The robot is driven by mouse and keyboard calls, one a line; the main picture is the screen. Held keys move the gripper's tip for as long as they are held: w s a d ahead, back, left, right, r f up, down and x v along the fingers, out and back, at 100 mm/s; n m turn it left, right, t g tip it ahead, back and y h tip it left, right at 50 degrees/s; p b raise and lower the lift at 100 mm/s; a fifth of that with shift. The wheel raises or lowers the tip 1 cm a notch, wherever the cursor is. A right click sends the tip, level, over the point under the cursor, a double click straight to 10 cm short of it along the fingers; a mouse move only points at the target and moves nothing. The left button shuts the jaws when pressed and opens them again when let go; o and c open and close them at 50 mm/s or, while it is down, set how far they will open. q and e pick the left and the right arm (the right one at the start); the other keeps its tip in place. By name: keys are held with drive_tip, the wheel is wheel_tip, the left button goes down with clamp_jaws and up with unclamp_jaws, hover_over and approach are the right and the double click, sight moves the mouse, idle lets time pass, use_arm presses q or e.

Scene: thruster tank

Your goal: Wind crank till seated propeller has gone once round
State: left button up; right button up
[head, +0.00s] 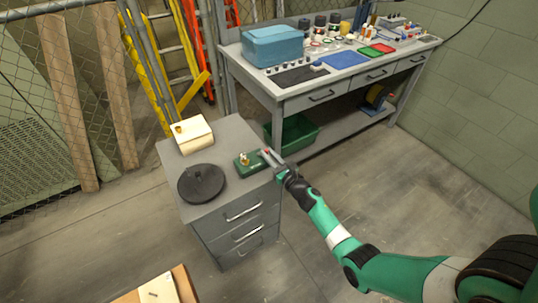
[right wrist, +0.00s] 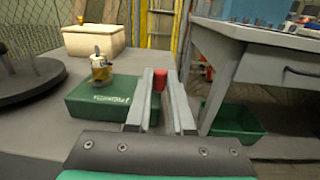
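A green box (head: 248,163) with white lettering sits on the grey drawer cabinet (head: 225,145); it also shows in the right wrist view (right wrist: 110,100). A small brass-and-white piece (right wrist: 100,66) stands upright on top of it; I cannot make out whether it is the propeller. A red crank knob (right wrist: 159,78) stands at the box's right side. My right gripper (right wrist: 160,88) has one finger on each side of this knob, with no clear gap, and looks shut on it. The crank's arm is hidden. My left gripper is not in view.
A black round disc (head: 201,183) and a cream box (head: 191,135) share the cabinet top. A workbench (head: 300,100) with a blue case (head: 272,45) stands behind right, a green bin (head: 293,133) beneath it. Ladders lean at the fence. Floor to the right is clear.

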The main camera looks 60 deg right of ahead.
clamp_jaws()
drive_tip(key=shift+d+r+n+t+y+p, duration=0.25)
drive_tip(key=shift+d+n+t+y+p, duration=0.2)
drive_tip(key=shift+y+p, duration=0.25)
drive_tip(key=shift+d+f+n+y, duration=0.1)
drive_tip(key=shift+f+n+y, duration=0.05)
drive_tip(key=shift+n+y, duration=0.4)
drive_tip(key=y, duration=0.1)
drive_tip(key=n+b, duration=0.1)
drive_tip(key=t+y+b, duration=0.1)
drive_tip(key=shift+w+d+f+n+y, duration=0.1)
drive_tip(key=shift+d+f+n+y, duration=0.2)
drive_tip(key=shift+y, duration=0.05)
drive_tip(key=shift+r+n+y+b, duration=0.15)
drive_tip(key=shift+n+y+b, duration=0.4)
drive_tip(key=shift+y, duration=0.25)
drive_tip(key=shift+r, duration=0.1)
drive_tip(key=shift+w, duration=0.1)
drive_tip(key=o, duration=0.8)
unclamp_jaws()
drive_tip(key=shift+c, duration=0.2)
